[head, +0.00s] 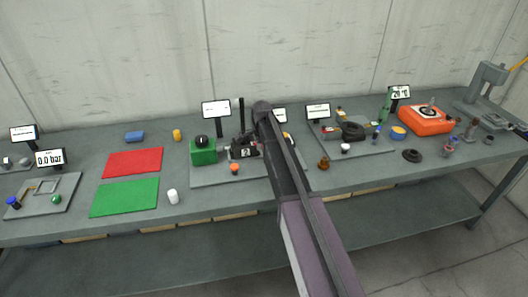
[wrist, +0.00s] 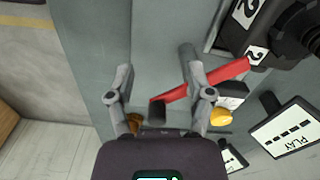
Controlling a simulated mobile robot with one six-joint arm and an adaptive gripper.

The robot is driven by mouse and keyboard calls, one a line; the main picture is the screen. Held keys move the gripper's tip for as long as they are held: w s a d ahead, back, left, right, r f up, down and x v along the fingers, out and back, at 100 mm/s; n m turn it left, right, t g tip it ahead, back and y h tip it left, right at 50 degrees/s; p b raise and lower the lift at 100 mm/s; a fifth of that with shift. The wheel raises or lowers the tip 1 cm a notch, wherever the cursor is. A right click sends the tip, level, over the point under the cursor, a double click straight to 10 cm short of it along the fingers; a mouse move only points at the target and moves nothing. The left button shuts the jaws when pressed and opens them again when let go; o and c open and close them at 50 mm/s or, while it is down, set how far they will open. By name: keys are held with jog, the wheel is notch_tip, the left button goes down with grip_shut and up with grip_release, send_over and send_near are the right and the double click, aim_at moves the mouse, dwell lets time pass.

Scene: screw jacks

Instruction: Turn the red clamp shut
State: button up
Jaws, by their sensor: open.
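The red clamp shows in the wrist view as a long red bar (wrist: 226,74). It runs slantwise from beside the black block marked 2 (wrist: 283,42) toward the space between my fingers. My gripper (wrist: 156,60) is open, one finger on each side of the bar's free end. The right finger crosses in front of the bar; whether it touches cannot be told. In the head view the black device marked 2 (head: 245,152) stands left of my arm. My arm hides the red bar and the gripper there.
A yellow knob (wrist: 221,117) and a PLAY sign (wrist: 288,130) are close by on the right in the wrist view. In the head view, a green box (head: 203,157) stands left of the device. Red (head: 133,162) and green (head: 125,197) mats lie farther left.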

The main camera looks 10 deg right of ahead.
jog(key=shift+r+p, duration=7.05)
jog(key=s+f+n+b, duration=0.7)
jog(key=s+f+b, duration=0.3)
jog(key=s, duration=0.4)
jog(key=s+a+f+n+b, duration=0.1)
jog(key=s+f+n+b, duration=0.7)
jog(key=s, duration=0.5)
notch_tip(320, 180, down, 2)
jog(key=shift+s+f+b, duration=0.1)
jog(key=shift+s+b, duration=0.3)
jog(key=shift+b, duration=0.65)
jog(key=shift+s, duration=0.35)
